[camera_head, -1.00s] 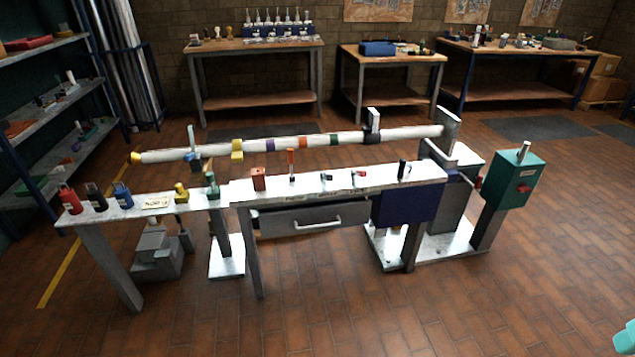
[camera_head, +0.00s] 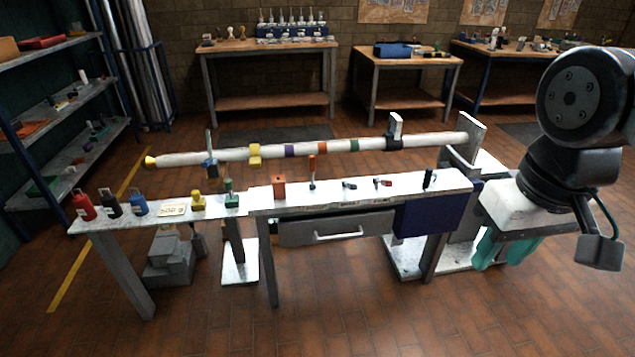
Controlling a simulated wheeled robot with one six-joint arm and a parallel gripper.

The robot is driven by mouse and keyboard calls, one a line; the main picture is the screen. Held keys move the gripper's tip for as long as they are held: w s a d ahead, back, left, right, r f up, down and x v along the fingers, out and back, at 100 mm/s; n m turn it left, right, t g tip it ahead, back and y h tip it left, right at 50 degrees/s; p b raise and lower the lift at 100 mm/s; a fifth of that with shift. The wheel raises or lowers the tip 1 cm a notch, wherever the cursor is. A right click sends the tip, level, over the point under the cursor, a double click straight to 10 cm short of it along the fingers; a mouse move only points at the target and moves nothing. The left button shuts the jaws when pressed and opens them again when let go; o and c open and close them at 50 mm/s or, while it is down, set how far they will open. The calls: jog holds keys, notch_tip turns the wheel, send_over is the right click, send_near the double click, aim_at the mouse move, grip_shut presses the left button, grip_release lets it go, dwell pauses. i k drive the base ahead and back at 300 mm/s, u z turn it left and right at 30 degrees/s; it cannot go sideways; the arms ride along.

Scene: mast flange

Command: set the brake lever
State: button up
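No part in view is clearly marked as the brake lever. An upright orange-handled tool or lever (camera_head: 311,170) stands on the bench, and a black upright handle (camera_head: 429,179) stands near the bench's right end. The long white mast (camera_head: 330,147) lies level behind the bench, with coloured bands and a black collar (camera_head: 396,142) bearing an upright plate. My arm hides the teal box seen earlier beside the flange end.
Shelves (camera_head: 60,120) stand at left, worktables (camera_head: 270,50) at the back. The front floor is clear.

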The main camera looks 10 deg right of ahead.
aim_at(352, 187)
jog(key=z, duration=0.25)
jog(key=i, duration=0.85)
jog(key=z, duration=0.7)
